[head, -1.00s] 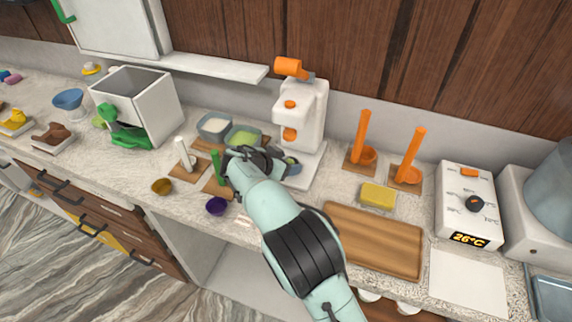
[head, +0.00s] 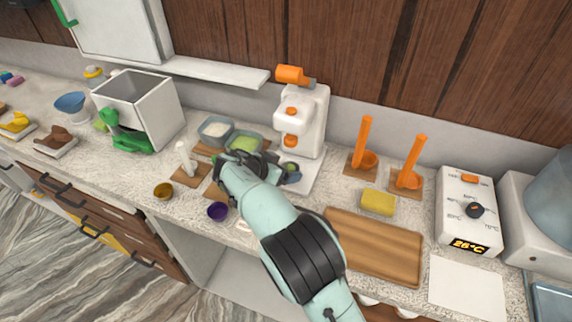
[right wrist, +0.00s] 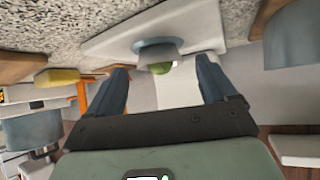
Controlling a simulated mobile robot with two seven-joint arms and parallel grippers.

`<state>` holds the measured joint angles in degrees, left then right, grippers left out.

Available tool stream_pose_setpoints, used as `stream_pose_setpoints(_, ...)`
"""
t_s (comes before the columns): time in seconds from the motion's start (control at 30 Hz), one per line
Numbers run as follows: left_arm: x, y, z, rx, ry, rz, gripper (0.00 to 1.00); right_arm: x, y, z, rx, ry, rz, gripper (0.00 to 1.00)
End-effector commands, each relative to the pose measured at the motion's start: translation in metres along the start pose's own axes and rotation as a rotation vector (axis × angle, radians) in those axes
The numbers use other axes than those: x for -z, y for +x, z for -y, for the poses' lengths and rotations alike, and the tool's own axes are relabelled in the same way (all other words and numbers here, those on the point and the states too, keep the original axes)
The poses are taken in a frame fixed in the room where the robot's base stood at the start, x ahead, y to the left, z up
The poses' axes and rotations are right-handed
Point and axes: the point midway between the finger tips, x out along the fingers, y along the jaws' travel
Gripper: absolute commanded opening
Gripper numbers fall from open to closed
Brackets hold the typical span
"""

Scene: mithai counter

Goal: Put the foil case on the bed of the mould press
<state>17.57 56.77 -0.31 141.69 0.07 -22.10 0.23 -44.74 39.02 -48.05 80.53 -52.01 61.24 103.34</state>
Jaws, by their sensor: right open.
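The mould press (head: 303,122) is white with orange parts, and its flat white bed (head: 304,184) reaches forward over the counter. A small grey-blue round cup, which looks like the foil case (head: 292,173), stands on the bed with something green at its top. The cup also shows in the right wrist view (right wrist: 170,53), on a wider blue-grey disc. My right gripper (head: 266,164) is open and empty just left of the cup. In the right wrist view the two fingers (right wrist: 163,70) point toward the cup, apart from it. My left gripper is out of view.
A gold cup (head: 163,190) and a purple cup (head: 217,211) stand at the front edge, left of my right arm. Trays (head: 216,130), a white pestle-like tool (head: 186,158) and a yellow sponge (head: 378,202) are nearby. A wooden board (head: 374,246) lies right.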

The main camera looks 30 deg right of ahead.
Motion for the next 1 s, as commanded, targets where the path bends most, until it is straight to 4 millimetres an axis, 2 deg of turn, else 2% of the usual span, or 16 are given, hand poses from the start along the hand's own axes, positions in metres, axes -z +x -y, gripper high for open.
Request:
stream_pose_setpoints(0.03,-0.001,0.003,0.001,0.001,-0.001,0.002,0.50,-0.002,-0.015,0.001,0.008,0.000,0.001,0.85)
stream_pose_setpoints(0.2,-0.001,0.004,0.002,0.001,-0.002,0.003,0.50,0.000,-0.054,0.001,0.010,0.001,-0.001,0.85)
stream_pose_setpoints(0.4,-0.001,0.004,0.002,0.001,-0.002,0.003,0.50,0.002,-0.085,0.001,0.010,0.002,-0.003,0.85)
stream_pose_setpoints(0.6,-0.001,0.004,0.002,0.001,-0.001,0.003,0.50,0.002,-0.096,0.000,0.009,0.002,-0.003,0.85)
stream_pose_setpoints(1.0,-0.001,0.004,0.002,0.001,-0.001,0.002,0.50,0.003,-0.096,0.001,0.010,0.002,-0.004,0.85)
